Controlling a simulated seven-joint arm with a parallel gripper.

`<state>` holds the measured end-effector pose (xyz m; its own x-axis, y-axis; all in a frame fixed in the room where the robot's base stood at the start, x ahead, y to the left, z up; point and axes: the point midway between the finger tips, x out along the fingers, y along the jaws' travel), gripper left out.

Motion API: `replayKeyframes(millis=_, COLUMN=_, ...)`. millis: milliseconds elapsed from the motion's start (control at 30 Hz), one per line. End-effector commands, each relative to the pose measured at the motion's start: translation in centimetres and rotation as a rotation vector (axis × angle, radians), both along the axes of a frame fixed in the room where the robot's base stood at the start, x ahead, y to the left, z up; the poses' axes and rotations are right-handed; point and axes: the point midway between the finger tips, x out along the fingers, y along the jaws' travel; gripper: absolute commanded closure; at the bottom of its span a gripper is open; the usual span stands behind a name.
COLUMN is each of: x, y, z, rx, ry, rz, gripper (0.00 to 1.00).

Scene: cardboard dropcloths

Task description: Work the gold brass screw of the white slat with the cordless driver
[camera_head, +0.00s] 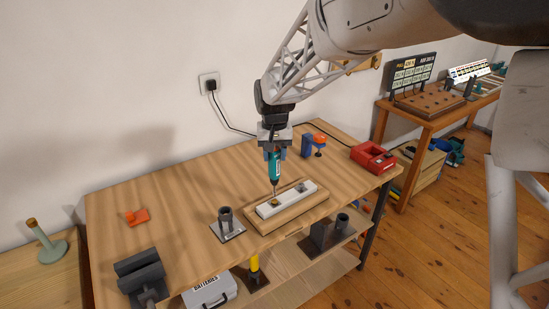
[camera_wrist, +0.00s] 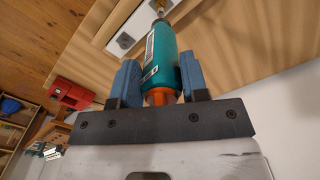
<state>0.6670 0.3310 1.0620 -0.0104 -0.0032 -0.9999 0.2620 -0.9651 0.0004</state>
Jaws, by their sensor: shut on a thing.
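My gripper (camera_head: 275,153) is shut on the teal cordless driver (camera_head: 274,170) and holds it upright, bit down, over the bench. The driver also shows between the blue fingers in the wrist view (camera_wrist: 163,52). The white slat (camera_head: 289,200) lies on a wooden block on the bench. The gold brass screw (camera_head: 274,201) is near the slat's left end, right under the driver bit. I cannot tell whether the bit touches it. Another, darker screw head shows on the slat in the wrist view (camera_wrist: 125,41).
A dark holder (camera_head: 226,222) stands left of the wooden block (camera_head: 290,219). A red cradle (camera_head: 373,158) and a blue-orange tool (camera_head: 313,146) are at the right and back. A dark vise (camera_head: 141,275) is at the front left. The bench's left middle is mostly clear.

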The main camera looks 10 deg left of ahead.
Motion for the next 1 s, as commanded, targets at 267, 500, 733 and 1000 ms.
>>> replayKeyframes(millis=267, x=0.1, y=0.0, z=1.6, rx=0.002, ry=-0.003, rz=0.000, gripper=0.87)
replayKeyframes(millis=500, x=0.1, y=0.0, z=2.9, rx=0.002, ry=-0.003, rz=0.000, gripper=0.87)
replayKeyframes(millis=733, x=0.1, y=0.0, z=4.0, rx=0.001, ry=-0.002, rz=0.000, gripper=0.87)
replayKeyframes(millis=1000, x=0.0, y=0.0, z=4.3, rx=0.000, ry=-0.001, rz=0.000, gripper=0.87)
